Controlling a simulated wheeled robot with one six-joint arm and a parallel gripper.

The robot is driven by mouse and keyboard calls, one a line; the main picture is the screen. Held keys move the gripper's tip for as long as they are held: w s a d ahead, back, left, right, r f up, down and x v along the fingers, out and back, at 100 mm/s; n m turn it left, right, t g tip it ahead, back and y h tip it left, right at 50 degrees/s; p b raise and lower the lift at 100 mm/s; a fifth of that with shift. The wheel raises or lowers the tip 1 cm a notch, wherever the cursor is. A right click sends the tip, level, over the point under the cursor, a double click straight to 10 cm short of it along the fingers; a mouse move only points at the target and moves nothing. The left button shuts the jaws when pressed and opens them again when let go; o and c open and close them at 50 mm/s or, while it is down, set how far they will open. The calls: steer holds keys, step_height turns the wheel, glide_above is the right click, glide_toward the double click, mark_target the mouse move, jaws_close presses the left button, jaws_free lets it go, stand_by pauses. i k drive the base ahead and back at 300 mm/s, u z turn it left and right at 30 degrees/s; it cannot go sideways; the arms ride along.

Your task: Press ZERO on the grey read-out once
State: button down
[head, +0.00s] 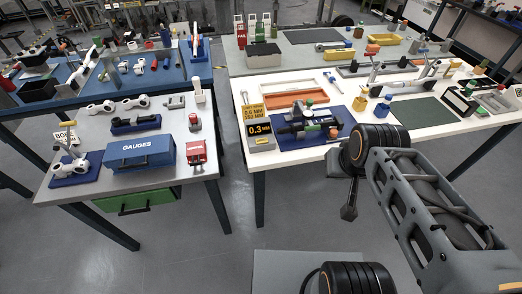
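A grey read-out (261,144) stands at the left front corner of the white table, with a dark display showing 0.3 in yellow. A small yellow patch shows low on its front; I cannot read a ZERO label on it. My gripper (349,212) appears as a small dark part hanging below my arm's dark joint. It is in front of the white table's front edge, to the right of the read-out and apart from it. Its fingers are too small to tell open from shut.
A blue mat (284,141) with a dark clamp-like device lies right beside the read-out. A grey table (60,193) with a blue GAUGES box (140,151) stands left, across a floor gap. A green mat (406,107) is bare.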

mark_target(263, 140)
steer(key=u, duration=1)
steer(key=i, duration=0.4)
steer(key=u, duration=1.3)
